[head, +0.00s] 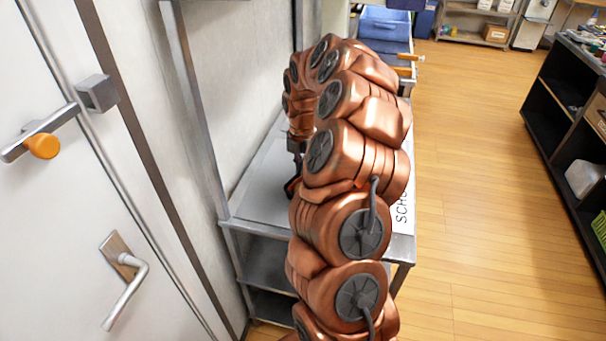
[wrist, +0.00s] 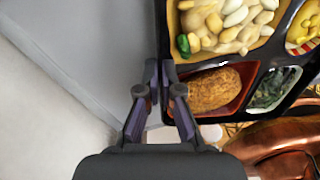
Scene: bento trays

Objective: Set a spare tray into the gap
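A black bento tray (wrist: 242,72) fills the upper right of the wrist view. Its compartments hold pale beans or nuts, a brown breaded piece in a red cup, dark greens and something yellow. My gripper (wrist: 160,72) has its two fingertips close together on either side of the tray's left wall, shut on it. In the head view my copper arm hides most of the gripper. A small dark and red piece (head: 292,187), probably part of the tray, shows just left of the arm, over the steel table. No gap or other tray can be made out.
The steel table (head: 258,198) stands against the wall, with lettering on its right edge partly hidden. A blue bin (head: 384,24) is at the back. A white door (head: 70,220) is on the left, black shelving (head: 560,100) on the right. The wooden floor (head: 470,180) between is clear.

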